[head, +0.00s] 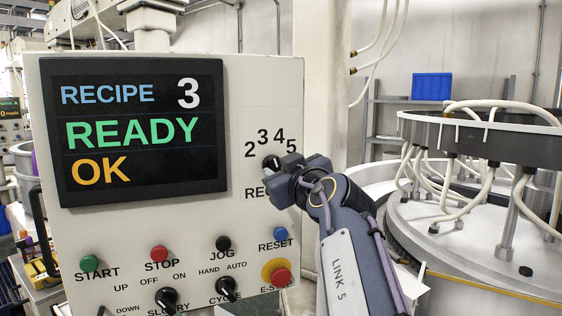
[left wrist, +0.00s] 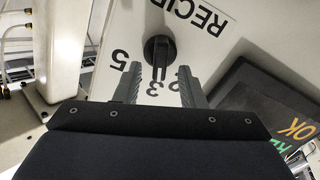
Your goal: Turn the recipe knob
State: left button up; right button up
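The recipe knob (head: 269,161) is a black knob on the pale control panel, with numbers 2 to 5 printed around its upper side. In the left wrist view the knob (left wrist: 159,49) appears upside down, its bar lying toward the 3. My left gripper (left wrist: 160,68) is open, with one finger on each side of the knob's bar and gaps showing beside it. Whether the fingers touch the knob is unclear. In the head view my left gripper (head: 280,164) partly covers the knob and its label. My right gripper is out of view.
The panel's display (head: 135,130) reads RECIPE 3, READY, OK. Below are a green START button (head: 89,263), a red STOP button (head: 159,253), black selectors and a red E-STOP (head: 281,277). A large round machine (head: 480,235) with hoses stands at right.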

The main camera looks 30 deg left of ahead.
aim_at(275, 167)
pick_arm(q)
jog(key=shift+x, duration=1.2)
grip_shut()
jog(key=shift+m, duration=0.3)
jog(key=m+b, duration=0.1)
jog(key=m, duration=0.1)
jog(key=shift+w+d+m, duration=0.1)
jog(key=shift+m, duration=2.5)
